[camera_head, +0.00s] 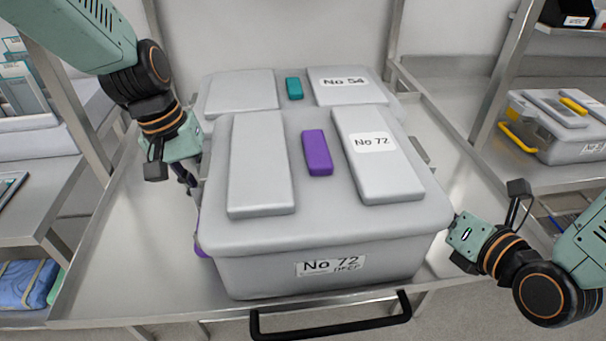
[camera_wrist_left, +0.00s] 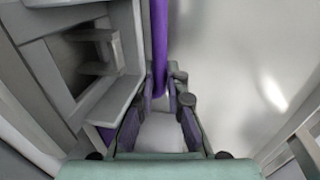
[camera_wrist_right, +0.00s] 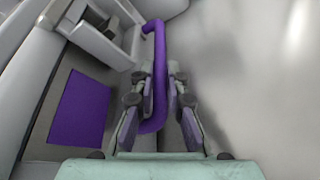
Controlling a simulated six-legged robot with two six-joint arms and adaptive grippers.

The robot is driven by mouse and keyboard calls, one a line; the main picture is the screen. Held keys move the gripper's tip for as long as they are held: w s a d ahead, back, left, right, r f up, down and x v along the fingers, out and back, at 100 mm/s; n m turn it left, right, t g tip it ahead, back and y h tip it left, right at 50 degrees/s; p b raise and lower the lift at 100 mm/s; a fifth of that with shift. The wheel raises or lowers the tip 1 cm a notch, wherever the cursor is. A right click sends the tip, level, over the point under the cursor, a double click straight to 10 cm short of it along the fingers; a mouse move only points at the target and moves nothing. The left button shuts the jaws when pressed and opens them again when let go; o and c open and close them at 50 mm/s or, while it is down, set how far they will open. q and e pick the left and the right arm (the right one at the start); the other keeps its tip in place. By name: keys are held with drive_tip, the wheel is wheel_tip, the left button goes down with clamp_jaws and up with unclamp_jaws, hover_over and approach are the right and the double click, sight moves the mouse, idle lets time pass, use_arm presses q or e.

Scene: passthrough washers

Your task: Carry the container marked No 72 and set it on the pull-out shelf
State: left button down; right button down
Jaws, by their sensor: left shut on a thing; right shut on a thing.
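The grey container marked No 72 (camera_head: 310,222) has a purple tab on its lid and is over the steel pull-out shelf (camera_head: 120,255). It looks level; whether its base touches the shelf is hard to tell. My left gripper (camera_head: 188,178) is at its left side, fingers partly hidden; in the left wrist view it is shut on a purple handle (camera_wrist_left: 160,40). My right gripper (camera_head: 452,222) is at its right side, fingers mostly hidden; in the right wrist view it is shut on the other purple handle (camera_wrist_right: 158,45).
A similar container marked No 54 (camera_head: 240,78) with a teal tab stands close behind. The shelf's black front handle (camera_head: 330,327) is below. Steel posts (camera_head: 75,110) rise at both sides. A yellow-handled container (camera_head: 575,148) is on the right rack. Shelf strips left and right are bare.

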use_arm(q)
drive_tip(key=shift+w+f, duration=0.15)
drive_tip(key=shift+f, duration=0.15)
use_arm(e)
drive_tip(key=shift+w+a+f, duration=0.1)
drive_tip(key=shift+f, duration=0.15)
use_arm(q)
drive_tip(key=c, duration=1.8)
unclamp_jaws()
drive_tip(key=shift+f, duration=0.15)
use_arm(e)
drive_tip(key=c, duration=1.8)
unclamp_jaws()
drive_tip(key=shift+f, duration=0.15)
use_arm(q)
drive_tip(key=o, duration=0.4)
drive_tip(key=shift+s+r, duration=0.2)
drive_tip(key=shift+s, duration=0.05)
use_arm(e)
drive_tip(key=o, duration=0.4)
drive_tip(key=shift+s, duration=0.25)
use_arm(q)
drive_tip(key=shift+o, duration=0.2)
use_arm(e)
drive_tip(key=shift+o, duration=0.2)
use_arm(q)
drive_tip(key=shift+w, duration=0.1)
use_arm(e)
drive_tip(key=shift+w, duration=0.15)
